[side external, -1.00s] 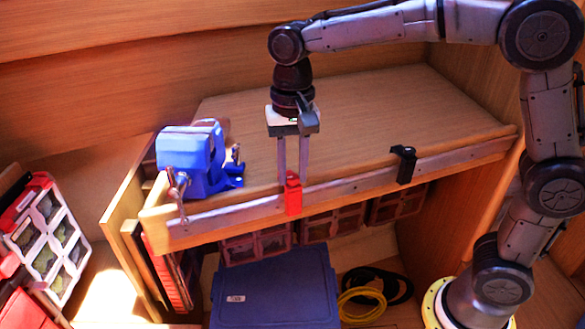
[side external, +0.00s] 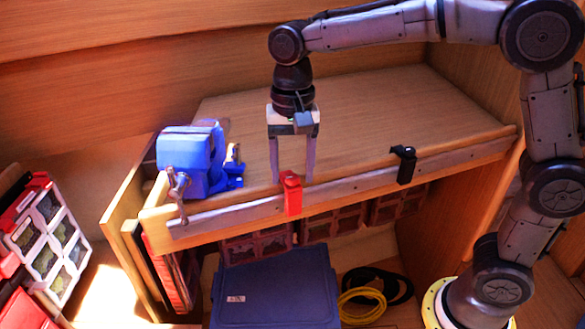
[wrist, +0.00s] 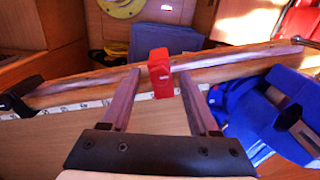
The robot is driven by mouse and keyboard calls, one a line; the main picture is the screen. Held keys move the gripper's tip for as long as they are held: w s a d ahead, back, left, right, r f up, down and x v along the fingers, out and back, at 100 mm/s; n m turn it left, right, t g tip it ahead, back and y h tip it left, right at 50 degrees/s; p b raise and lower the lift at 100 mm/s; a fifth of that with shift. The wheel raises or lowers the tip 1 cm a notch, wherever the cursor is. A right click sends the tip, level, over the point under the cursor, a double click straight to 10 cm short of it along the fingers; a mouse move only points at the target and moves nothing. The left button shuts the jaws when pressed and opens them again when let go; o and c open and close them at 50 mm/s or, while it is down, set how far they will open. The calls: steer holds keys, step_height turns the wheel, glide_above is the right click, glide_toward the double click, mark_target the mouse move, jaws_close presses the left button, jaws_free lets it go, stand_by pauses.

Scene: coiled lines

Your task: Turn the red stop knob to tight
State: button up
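The red stop knob (side external: 291,194) sits on the metal rail (side external: 240,208) along the bench's front edge. It also shows in the wrist view (wrist: 160,73), beyond and between my two fingertips. My gripper (side external: 291,182) points down over the bench edge at the knob. In the wrist view its fingers (wrist: 158,76) are spread wide, with gaps on both sides of the red knob. The gripper is open and holds nothing. Whether the knob is loose or tight cannot be told.
A blue vise (side external: 192,162) stands at the bench's left end. A black stop (side external: 404,164) sits on the rail to the right. Below are a blue box (side external: 272,285) and a yellow coiled line (side external: 362,305).

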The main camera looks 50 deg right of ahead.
mark_target(293, 177)
steer(key=shift+r, duration=0.1)
step_height(293, 177, up, 14)
steer(key=shift+f, duration=0.2)
stand_by(0.4)
